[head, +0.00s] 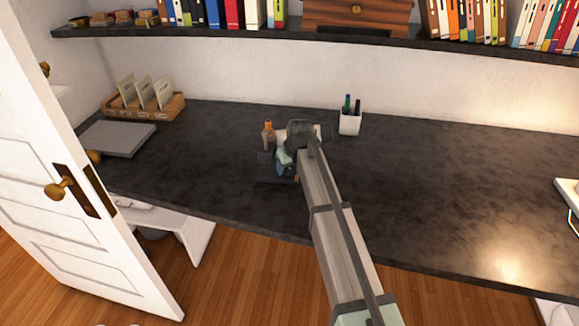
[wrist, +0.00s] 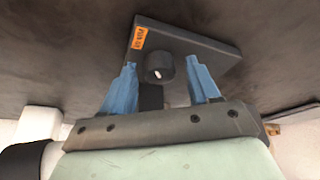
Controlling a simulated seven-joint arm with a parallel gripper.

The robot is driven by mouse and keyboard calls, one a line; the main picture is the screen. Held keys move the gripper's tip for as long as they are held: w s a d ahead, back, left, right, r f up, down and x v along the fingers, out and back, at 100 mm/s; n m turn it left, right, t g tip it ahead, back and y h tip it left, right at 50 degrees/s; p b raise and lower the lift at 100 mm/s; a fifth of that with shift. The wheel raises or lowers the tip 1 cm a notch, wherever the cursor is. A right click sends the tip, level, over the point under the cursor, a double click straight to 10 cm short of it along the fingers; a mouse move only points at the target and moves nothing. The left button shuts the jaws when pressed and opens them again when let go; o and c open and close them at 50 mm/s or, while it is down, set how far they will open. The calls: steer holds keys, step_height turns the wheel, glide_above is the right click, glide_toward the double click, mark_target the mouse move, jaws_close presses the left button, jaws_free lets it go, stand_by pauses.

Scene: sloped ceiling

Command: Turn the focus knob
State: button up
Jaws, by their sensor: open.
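The dark device (head: 266,158) stands on the desk, with an orange part at its top; my arm hides much of it in the head view. In the wrist view, a short, round, dark knob (wrist: 153,70) with a pale centre sits in front of a dark flat plate (wrist: 205,42) with an orange label (wrist: 138,38). My gripper (wrist: 161,64) is open, with one blue finger on either side of the knob. Gaps show between the fingers and the knob, but I cannot tell the depth. In the head view, my gripper (head: 284,160) is beside the device, partly hidden.
A white pen cup (head: 350,124) stands behind my arm to the right. A grey closed laptop-like slab (head: 118,138) and a wooden card rack (head: 145,105) are at the left. A shelf (head: 225,35) runs above. The desk's right half (head: 450,180) is mostly clear.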

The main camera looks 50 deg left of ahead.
steer(key=v, duration=1.4)
steer(key=shift+f, duration=0.1)
